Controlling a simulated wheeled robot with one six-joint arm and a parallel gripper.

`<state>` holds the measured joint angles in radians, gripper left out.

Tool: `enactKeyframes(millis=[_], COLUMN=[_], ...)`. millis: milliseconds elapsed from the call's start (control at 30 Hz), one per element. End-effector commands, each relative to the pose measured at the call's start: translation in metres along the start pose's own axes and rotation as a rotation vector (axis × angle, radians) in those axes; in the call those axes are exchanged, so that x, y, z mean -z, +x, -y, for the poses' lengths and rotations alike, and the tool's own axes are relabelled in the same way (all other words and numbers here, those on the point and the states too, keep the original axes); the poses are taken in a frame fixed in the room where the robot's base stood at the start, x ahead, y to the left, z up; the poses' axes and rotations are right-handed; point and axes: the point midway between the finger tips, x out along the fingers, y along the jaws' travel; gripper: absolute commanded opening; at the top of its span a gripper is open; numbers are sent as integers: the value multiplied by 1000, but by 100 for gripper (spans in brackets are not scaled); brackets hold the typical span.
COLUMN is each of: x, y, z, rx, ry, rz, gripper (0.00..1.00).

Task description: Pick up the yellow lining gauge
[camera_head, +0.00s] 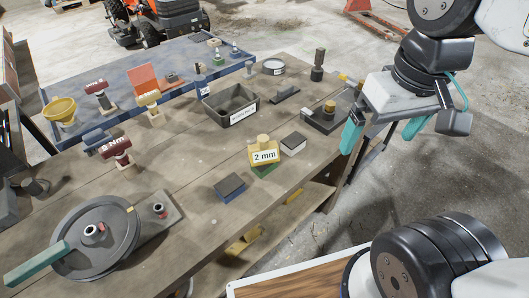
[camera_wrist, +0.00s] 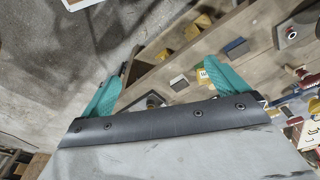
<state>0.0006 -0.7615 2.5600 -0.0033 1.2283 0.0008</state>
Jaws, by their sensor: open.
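The yellow lining gauge (camera_head: 264,154), marked "2 mm" and with a knob on top, stands on a green block (camera_head: 264,170) near the front edge of the wooden workbench. In the wrist view a small yellow piece of it (camera_wrist: 202,76) shows beside the right finger, which partly hides it. My gripper (camera_head: 379,144) has teal fingers spread apart with nothing between them. It hangs to the right of the gauge, above and beyond the bench's right edge. The wrist view also shows the open fingers (camera_wrist: 164,68).
A dark-topped blue block (camera_head: 230,187) and a white-sided block (camera_head: 293,142) flank the gauge. A grey bin (camera_head: 230,105) stands behind it. A dark fixture (camera_head: 325,120) sits at the bench's right end. A large round disc (camera_head: 95,238) lies front left.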

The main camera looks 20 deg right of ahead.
Motion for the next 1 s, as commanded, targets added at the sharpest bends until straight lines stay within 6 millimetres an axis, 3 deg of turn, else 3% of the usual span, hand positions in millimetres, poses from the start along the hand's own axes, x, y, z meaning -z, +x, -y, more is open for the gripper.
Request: enactKeyframes(millis=[167, 267, 467, 800, 900, 1000], x=[6, 19, 66, 147, 167, 194], y=[13, 26, 60, 143, 161, 167], z=[9, 19, 48, 113, 128, 138], rx=[4, 4, -5, -26, -24, -8], ry=[-46, -89, -142, -130, -101, -46], rz=[74, 146, 236, 257, 228, 158], gripper=[98, 98, 98, 98, 98, 98])
